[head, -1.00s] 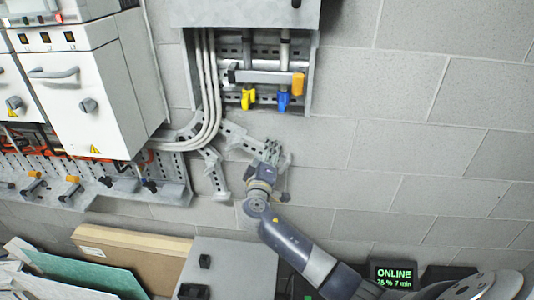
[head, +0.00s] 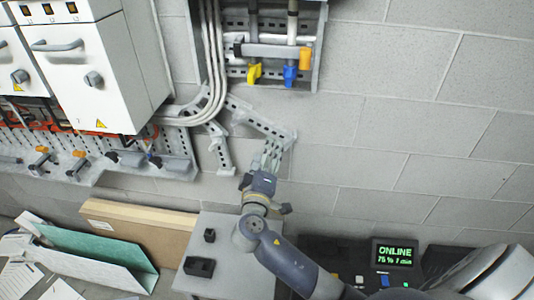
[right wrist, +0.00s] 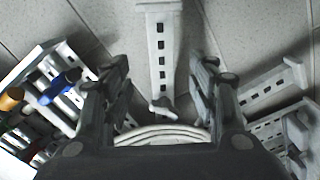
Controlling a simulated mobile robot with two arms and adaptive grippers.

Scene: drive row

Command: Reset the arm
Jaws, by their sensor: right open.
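My right arm reaches up from the bottom of the head view, in front of the block wall. Its gripper (head: 271,152) points upward, just below the angled end of a perforated metal bracket (head: 262,124). In the right wrist view the two fingers (right wrist: 163,72) stand wide apart with nothing between them. A slotted metal strip (right wrist: 162,45) and pale cables (right wrist: 160,135) show behind the gap. I cannot tell whether the gripper touches the bracket. My left gripper is out of view.
White drive cabinets (head: 95,85) hang at left above a perforated tray (head: 140,172). Yellow (head: 254,73) and blue (head: 290,76) handles hang above the gripper. Below are a grey box top (head: 230,255), cardboard (head: 140,228) and a lit display (head: 396,255). The wall at right is bare.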

